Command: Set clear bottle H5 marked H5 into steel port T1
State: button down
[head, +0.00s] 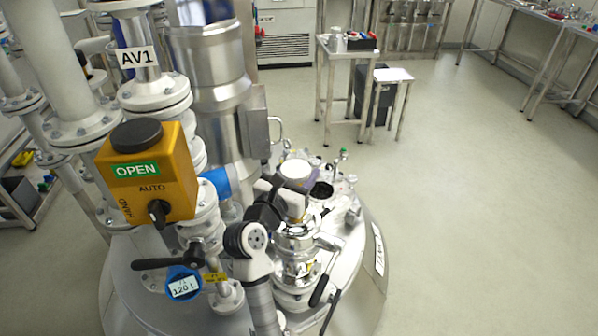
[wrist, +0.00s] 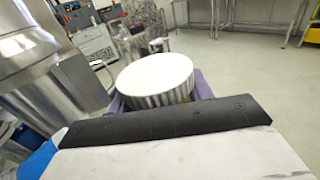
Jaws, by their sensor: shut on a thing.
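A bottle with a broad white ribbed cap (wrist: 155,80) is held in my gripper (wrist: 160,98), between its lavender finger pads. The cap also shows in the head view (head: 295,169), above the vessel lid. The bottle's body is mostly hidden by my gripper and arm, and no H5 marking is readable. No T1 mark is readable, so I cannot tell whether this is T1.
The round steel vessel lid (head: 345,275) is crowded with fittings. A yellow valve box (head: 150,172) marked OPEN and a pipe labelled AV1 (head: 137,57) stand left. A tall steel cylinder (head: 212,80) rises behind. The floor at right (head: 470,210) is clear.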

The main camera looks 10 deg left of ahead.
jog(key=shift+f+b, duration=0.7)
jog(key=shift+f, duration=0.6)
jog(key=shift+p, duration=0.6)
dwell(0.9)
jog(key=shift+f+b, duration=0.3)
jog(key=shift+f, duration=0.35)
dwell(0.6)
jog(key=c, duration=0.6)
grip_release()
jog(key=shift+o, duration=0.2)
jog(key=b+v, duration=0.3)
jog(key=v, duration=1)
jog(key=shift+s, duration=0.4)
